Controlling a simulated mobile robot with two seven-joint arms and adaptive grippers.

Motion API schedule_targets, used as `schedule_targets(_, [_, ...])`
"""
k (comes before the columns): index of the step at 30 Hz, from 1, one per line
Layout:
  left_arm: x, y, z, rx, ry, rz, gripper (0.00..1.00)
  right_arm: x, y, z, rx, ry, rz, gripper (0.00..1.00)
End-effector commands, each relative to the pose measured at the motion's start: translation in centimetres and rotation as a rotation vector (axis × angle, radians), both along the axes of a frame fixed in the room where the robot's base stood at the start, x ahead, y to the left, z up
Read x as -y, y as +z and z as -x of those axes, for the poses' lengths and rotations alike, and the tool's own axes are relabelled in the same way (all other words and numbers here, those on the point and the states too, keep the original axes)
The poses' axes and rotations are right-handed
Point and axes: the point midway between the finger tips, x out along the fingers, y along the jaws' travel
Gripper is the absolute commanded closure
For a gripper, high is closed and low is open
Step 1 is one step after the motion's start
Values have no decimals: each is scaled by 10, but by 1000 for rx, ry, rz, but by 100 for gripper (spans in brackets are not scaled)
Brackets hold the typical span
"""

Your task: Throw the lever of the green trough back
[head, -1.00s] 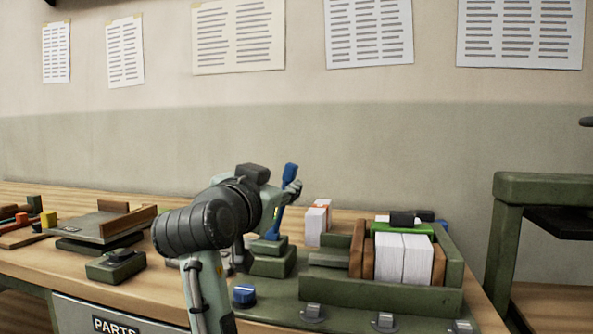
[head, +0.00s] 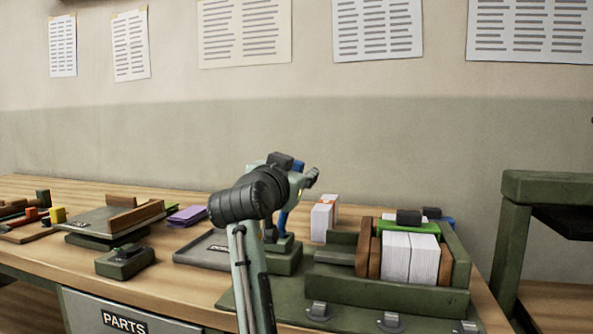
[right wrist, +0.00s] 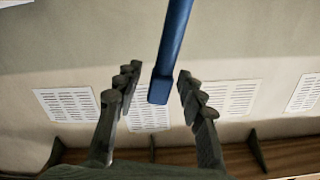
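The green trough (head: 388,293) stands on the bench at the right in the head view, holding white paper stacks. A blue lever (head: 281,222) rises from a green block (head: 284,262) at the trough's left; my right gripper hides much of it. In the right wrist view the lever (right wrist: 172,52) reaches down between the fingertips. My right gripper (head: 309,180) is open around the lever's end, as the right wrist view (right wrist: 158,82) shows. The lever is nearer the right-hand finger; I cannot tell whether they touch. My left gripper is not in view.
White blocks of paper (head: 322,222) stand behind the trough. Grey clips (head: 318,311) line the green base in front. A tray (head: 205,250), purple cards (head: 187,215) and a small green device (head: 124,262) lie to the left. A green frame (head: 507,240) stands at the far right.

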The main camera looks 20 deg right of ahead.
Motion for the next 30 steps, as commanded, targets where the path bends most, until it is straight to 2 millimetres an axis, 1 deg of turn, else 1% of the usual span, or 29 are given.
schedule_targets(1, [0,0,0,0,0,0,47,0,0,0,0,0,0,62])
schedule_targets(2, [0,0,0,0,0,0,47,0,0,0,0,0,0,65])
schedule_targets(10, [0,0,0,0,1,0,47,0,0,0,0,0,0,99])
schedule_targets(11, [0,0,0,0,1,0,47,0,0,0,-1,0,1,100])
schedule_targets(23, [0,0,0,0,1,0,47,0,0,0,-2,0,1,100])
schedule_targets(30, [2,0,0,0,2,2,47,9,0,-2,-16,0,19,100])
